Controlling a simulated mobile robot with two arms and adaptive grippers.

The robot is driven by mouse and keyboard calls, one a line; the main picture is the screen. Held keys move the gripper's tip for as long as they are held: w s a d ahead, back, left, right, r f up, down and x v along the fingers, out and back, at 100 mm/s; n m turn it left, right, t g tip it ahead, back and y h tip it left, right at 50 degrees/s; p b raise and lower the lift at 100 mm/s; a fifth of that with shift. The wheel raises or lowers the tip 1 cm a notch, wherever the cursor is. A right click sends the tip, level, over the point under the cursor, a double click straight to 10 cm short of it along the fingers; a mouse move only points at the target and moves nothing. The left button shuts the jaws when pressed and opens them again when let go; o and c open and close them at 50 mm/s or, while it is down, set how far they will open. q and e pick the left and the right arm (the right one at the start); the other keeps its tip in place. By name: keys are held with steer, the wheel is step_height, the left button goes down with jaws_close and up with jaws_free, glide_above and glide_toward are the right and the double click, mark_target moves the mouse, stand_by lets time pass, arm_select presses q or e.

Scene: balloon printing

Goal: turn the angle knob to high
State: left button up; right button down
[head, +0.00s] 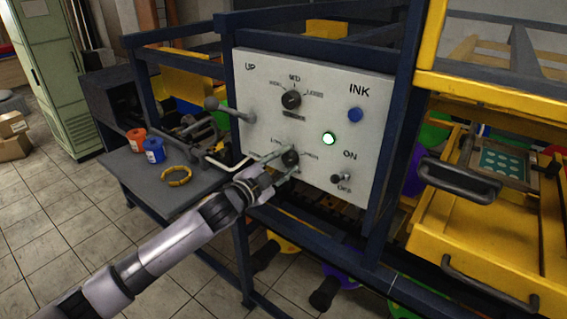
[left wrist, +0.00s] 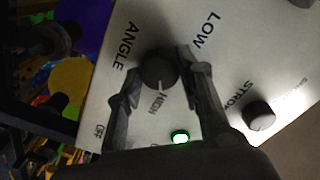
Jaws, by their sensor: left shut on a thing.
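The angle knob (head: 290,158) is a dark round knob low on the white control panel (head: 268,88). In the left wrist view the knob (left wrist: 157,68) sits between the words ANGLE, LOW and HIGH. Its light pointer mark is on the side facing HIGH. My left gripper (head: 281,160) reaches the panel from the lower left, and its two fingers are shut on the knob, one on each side. My right gripper is in neither view.
A second dark knob (head: 291,99) sits above, a lit green button (head: 329,138) and blue button (head: 355,114) to the right. A side table (head: 140,172) holds red and blue ink pots and yellow tape.

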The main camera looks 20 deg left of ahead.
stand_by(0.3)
arm_select(q)
steer(key=o, duration=1.2)
steer(key=shift+c, duration=0.2)
steer(key=v, duration=1.2)
